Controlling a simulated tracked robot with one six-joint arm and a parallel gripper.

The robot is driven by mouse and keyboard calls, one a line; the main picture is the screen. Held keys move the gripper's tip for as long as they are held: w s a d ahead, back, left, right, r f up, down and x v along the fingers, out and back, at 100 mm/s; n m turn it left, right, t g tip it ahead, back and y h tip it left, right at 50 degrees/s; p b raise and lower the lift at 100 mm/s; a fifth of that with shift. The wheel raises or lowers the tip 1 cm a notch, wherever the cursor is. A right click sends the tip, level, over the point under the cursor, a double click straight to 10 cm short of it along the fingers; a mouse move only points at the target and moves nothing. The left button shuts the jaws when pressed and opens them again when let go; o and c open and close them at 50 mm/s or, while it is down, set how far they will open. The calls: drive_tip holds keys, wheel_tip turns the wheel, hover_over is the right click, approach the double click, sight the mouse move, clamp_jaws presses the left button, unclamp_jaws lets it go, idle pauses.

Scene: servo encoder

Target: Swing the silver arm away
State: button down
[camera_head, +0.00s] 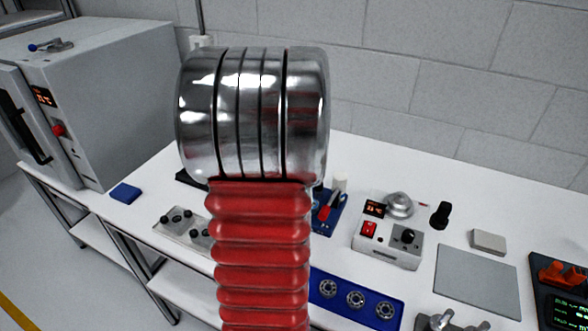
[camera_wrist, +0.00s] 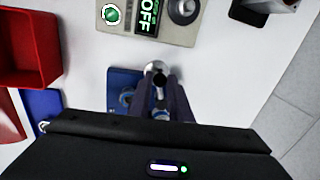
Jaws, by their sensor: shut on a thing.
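My gripper (camera_wrist: 160,83) shows in the wrist view, its two dark fingers reaching away from the camera over the bench. The fingers are shut on a small silver part with a dark centre, which I take to be the silver arm (camera_wrist: 153,67). Only its rounded end shows beyond the fingertips, at the edge of a blue plate (camera_wrist: 121,78). The rest of it is hidden by the fingers and the gripper body. In the head view my gripper does not show, and I cannot pick out the held part there.
A box with a green OFF display (camera_wrist: 147,18) and a knob stands just beyond the fingertips. Red bins (camera_wrist: 25,45) stand at left. In the head view the white bench (camera_head: 365,150) also carries a control box (camera_head: 387,250) and a blue bearing tray (camera_head: 337,309).

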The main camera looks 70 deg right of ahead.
drive_tip(key=shift+d, duration=0.1)
drive_tip(key=c, duration=1.6)
unclamp_jaws()
drive_tip(key=a+r, duration=0.1)
drive_tip(key=r, duration=0.3)
drive_tip(key=a+r, duration=0.1)
drive_tip(key=r, duration=0.8)
drive_tip(key=shift+w+a+r, duration=0.1)
drive_tip(key=shift+a+r, duration=0.15)
drive_tip(key=shift+a, duration=0.15)
